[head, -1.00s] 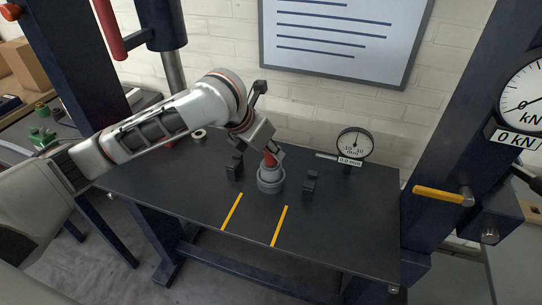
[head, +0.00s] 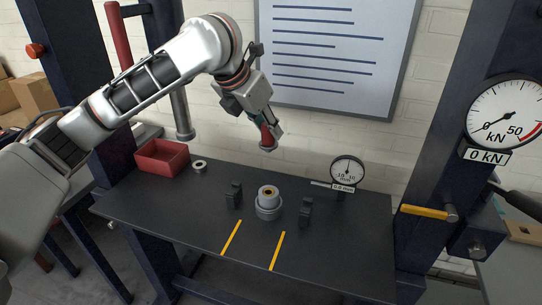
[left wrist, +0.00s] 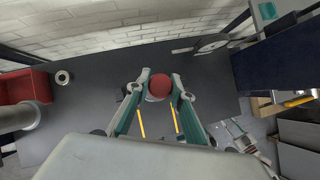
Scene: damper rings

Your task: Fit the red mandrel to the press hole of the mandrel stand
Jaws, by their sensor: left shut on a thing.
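My left gripper (head: 266,126) is shut on the red mandrel (head: 267,135), which has a grey lower end and is held well above the table, slightly tilted. In the left wrist view the mandrel's red round top (left wrist: 159,86) shows between the two fingertips (left wrist: 160,90). Below the mandrel, apart from it, a grey stepped cylinder (head: 268,207) stands on the table with a brownish ring around a dark hole in its top. A small pale ring-shaped piece with a dark hole (head: 199,166) sits at the back left.
A red bin (head: 163,160) stands at the back left corner of the dark table (head: 200,212). Two black blocks (head: 233,195) (head: 305,212) flank the cylinder. A dial gauge (head: 347,170) stands at the back right. A press column with a force dial (head: 505,112) is at the right.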

